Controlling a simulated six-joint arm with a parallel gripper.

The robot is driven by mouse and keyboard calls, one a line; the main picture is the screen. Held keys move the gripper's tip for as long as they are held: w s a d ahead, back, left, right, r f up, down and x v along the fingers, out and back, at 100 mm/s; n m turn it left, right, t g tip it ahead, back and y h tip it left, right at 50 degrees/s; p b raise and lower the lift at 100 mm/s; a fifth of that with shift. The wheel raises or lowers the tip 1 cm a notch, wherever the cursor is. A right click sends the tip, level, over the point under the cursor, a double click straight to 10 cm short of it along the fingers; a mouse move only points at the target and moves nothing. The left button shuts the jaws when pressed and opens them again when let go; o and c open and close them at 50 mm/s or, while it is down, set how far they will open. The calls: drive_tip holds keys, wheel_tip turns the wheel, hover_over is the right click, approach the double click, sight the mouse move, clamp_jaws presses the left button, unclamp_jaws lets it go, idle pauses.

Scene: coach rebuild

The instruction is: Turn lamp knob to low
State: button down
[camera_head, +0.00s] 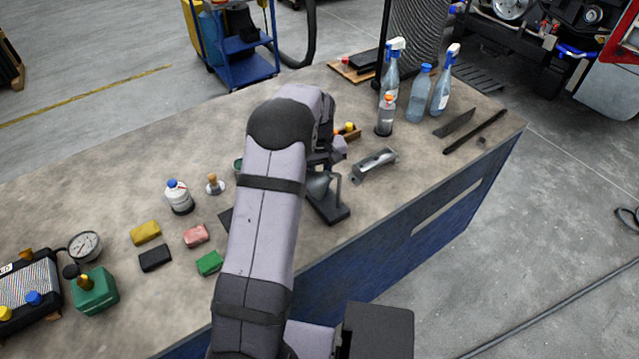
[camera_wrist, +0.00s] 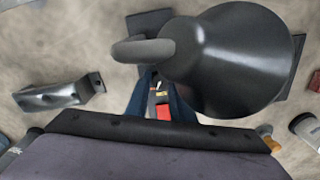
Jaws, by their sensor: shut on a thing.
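The lamp stands on the workbench just right of my arm. In the head view its grey cone shade (camera_head: 318,186) and dark flat base (camera_head: 330,212) show, partly covered by my arm. In the wrist view the dark shade (camera_wrist: 235,60) and its curved grey neck (camera_wrist: 140,50) fill the upper middle and right. My gripper (camera_wrist: 159,90) is beneath the neck, left of the shade, with its blue fingers close together. It is shut on a small part between the fingertips, apparently the lamp knob; the knob is mostly hidden and its setting cannot be read.
A grey metal bracket (camera_head: 374,165) lies right of the lamp, also in the wrist view (camera_wrist: 62,95). Spray bottles (camera_head: 390,75) stand behind. Coloured blocks (camera_head: 196,235), a white bottle (camera_head: 178,196) and a gauge (camera_head: 85,246) are left of my arm. The bench's front edge is close to the lamp.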

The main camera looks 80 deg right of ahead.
drive_tip(key=c, duration=1.5)
unclamp_jaws()
drive_tip(key=shift+c, duration=0.2)
drive_tip(key=shift+r, duration=0.1)
drive_tip(key=shift+r+b, duration=1.25)
drive_tip(key=shift+r, duration=2.4)
